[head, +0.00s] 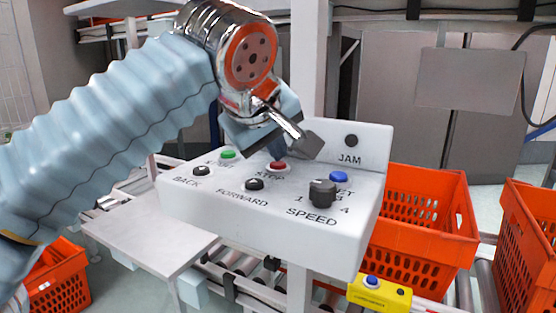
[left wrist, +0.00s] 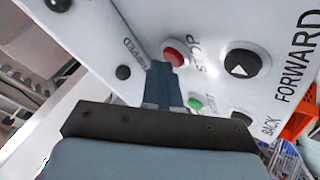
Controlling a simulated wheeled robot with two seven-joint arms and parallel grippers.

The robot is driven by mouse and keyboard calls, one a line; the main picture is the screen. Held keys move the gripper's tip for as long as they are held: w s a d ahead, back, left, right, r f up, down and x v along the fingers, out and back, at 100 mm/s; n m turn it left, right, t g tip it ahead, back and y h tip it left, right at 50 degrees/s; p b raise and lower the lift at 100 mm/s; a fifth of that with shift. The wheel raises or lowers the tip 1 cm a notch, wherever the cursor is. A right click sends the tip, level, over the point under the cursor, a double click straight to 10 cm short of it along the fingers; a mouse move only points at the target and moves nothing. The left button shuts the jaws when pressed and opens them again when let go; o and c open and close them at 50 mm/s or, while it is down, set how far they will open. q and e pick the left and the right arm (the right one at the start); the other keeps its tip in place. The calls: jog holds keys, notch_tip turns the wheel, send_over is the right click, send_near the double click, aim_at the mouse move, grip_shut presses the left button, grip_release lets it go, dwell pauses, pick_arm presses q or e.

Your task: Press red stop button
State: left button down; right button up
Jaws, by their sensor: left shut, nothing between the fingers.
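The red stop button (head: 278,165) sits on the sloped top of a white control box (head: 270,225), above the STOP label. It also shows in the left wrist view (left wrist: 175,56). My left gripper (head: 277,150) points down at the box with its blue fingers shut and empty. In the left wrist view the fingertips (left wrist: 162,68) are right beside the red button. I cannot tell whether they touch it. The gripper partly covers the area behind the button. My right gripper is not in view.
Around the red button are a green button (head: 228,154), black BACK (head: 202,171) and FORWARD (head: 254,184) buttons, a blue button (head: 338,177) and a black speed knob (head: 322,193). An upright JAM panel (head: 370,148) stands behind. Orange totes (head: 425,215) stand at right on rollers.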

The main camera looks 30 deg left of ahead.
aim_at(275, 166)
pick_arm(q)
jog(key=shift+r+p, duration=0.55)
jog(key=shift+r, duration=0.15)
notch_tip(275, 166, up, 5)
jog(key=p, duration=0.5)
dwell(0.6)
